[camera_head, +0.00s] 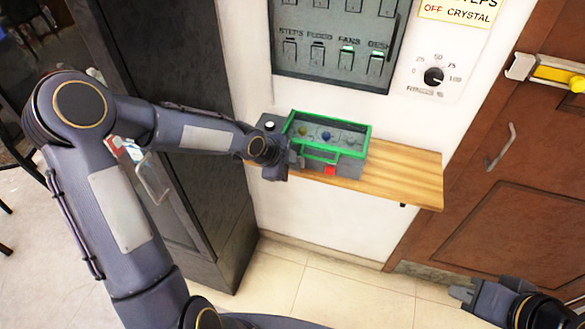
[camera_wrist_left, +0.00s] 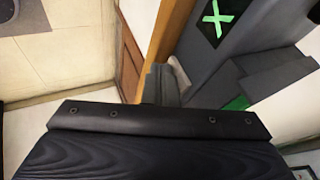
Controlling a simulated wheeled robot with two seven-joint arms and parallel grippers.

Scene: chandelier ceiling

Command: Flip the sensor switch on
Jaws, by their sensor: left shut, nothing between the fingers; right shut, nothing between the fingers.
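A grey box with a green frame (camera_head: 330,127) stands on a wooden shelf, with a few small coloured knobs behind its frame and a red square on its front. My left gripper (camera_head: 290,160) is shut and empty at the box's left front corner; I cannot tell whether it touches. The left wrist view shows its fingers (camera_wrist_left: 162,82) close beside a grey body with a green X (camera_wrist_left: 215,18). A wall panel (camera_head: 335,45) above carries labelled rocker switches, some lit green. I cannot tell which switch is the sensor switch. My right gripper (camera_head: 463,292) is shut and empty at lower right.
The wooden shelf (camera_head: 410,180) is bare to the right of the box. A round dial (camera_head: 433,76) is on the wall right of the panel. A brown door (camera_head: 520,170) with a yellow-marked bar stands at right. A dark cabinet (camera_head: 165,70) stands at left.

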